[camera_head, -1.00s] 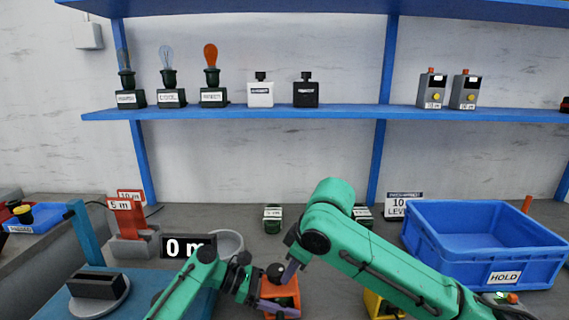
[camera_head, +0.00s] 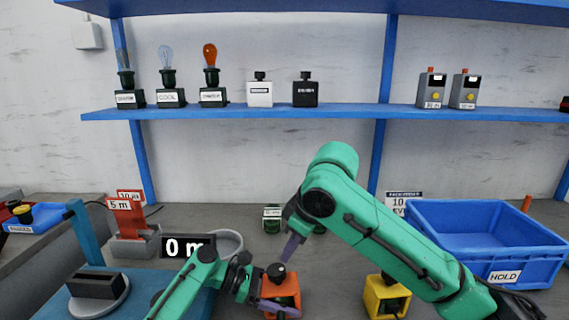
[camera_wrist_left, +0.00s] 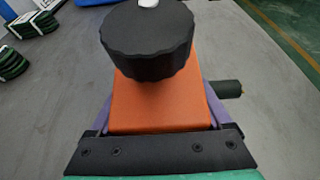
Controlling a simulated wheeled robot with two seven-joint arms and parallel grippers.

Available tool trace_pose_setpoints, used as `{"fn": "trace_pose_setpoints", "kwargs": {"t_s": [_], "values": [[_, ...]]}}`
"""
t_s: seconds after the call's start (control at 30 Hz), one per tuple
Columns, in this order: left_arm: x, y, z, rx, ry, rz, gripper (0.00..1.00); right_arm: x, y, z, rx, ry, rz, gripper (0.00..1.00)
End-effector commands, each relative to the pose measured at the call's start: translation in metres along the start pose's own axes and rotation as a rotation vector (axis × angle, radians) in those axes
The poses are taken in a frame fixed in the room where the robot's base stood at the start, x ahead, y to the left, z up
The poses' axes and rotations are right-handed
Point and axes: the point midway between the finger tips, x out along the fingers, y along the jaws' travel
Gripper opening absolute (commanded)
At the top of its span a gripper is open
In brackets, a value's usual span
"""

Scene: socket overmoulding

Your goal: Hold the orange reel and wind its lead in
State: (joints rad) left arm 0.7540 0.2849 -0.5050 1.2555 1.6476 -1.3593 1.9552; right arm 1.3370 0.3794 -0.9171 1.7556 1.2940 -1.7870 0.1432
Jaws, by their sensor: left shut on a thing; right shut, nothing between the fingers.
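The orange reel (camera_head: 291,288) stands on the grey bench at lower middle, with a black knob (camera_head: 276,271) on top. My left gripper (camera_head: 281,306) is shut on the reel, its purple fingers along the reel's sides. The left wrist view shows the orange body (camera_wrist_left: 160,105) between the fingers, under the large knob (camera_wrist_left: 147,42). My right gripper (camera_head: 291,247) is shut and empty, pointing down just above the knob; I cannot tell whether it touches.
A "0 m" display (camera_head: 187,246) stands left of the reel, before a grey bowl (camera_head: 229,240). A yellow reel (camera_head: 385,297) stands to the right, under my right arm. A blue HOLD bin (camera_head: 487,245) is farther right. Green-black coils (camera_head: 272,219) lie behind.

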Motion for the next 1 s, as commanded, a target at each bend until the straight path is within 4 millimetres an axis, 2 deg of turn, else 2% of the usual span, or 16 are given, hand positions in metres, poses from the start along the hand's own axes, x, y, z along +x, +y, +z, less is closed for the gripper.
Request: {"fn": "trace_pose_setpoints", "kwargs": {"t_s": [0.07, 0.1, 0.13, 0.37, 0.47, 0.57, 0.8, 0.9, 1.0], "values": [[-0.001, 0.000, -0.003, -0.004, 0.005, 0.001, 0.29, 0.000, 0.000, 0.000, 0.000, 0.000, 0.000, 0.00], [-0.001, 0.000, -0.003, -0.004, 0.005, 0.001, 0.98, 0.000, 0.000, 0.000, 0.000, 0.000, 0.000, 0.00], [-0.001, 0.000, -0.003, -0.003, 0.005, 0.001, 1.00, 0.000, 0.000, 0.000, 0.000, 0.000, 0.000, 0.00], [-0.001, 0.000, -0.001, -0.002, 0.002, 0.002, 1.00, 0.000, 0.000, 0.000, 0.001, 0.000, 0.001, 0.00], [-0.010, 0.001, -0.001, -0.002, 0.002, 0.003, 1.00, 0.000, 0.000, 0.000, 0.001, 0.000, 0.001, 0.00], [-0.031, 0.001, -0.002, -0.002, 0.004, 0.005, 1.00, 0.000, 0.000, 0.000, 0.001, 0.000, 0.001, 0.00], [-0.096, 0.001, -0.002, -0.003, 0.004, 0.004, 1.00, 0.000, 0.000, 0.000, 0.000, 0.000, 0.001, 0.00], [-0.113, 0.001, -0.003, -0.004, 0.004, 0.003, 1.00, 0.000, 0.000, 0.000, 0.001, 0.000, 0.001, 0.00], [-0.121, 0.001, 0.001, -0.002, 0.003, 0.001, 1.00, -0.003, 0.001, -0.001, 0.000, 0.000, 0.001, 0.00]]}}
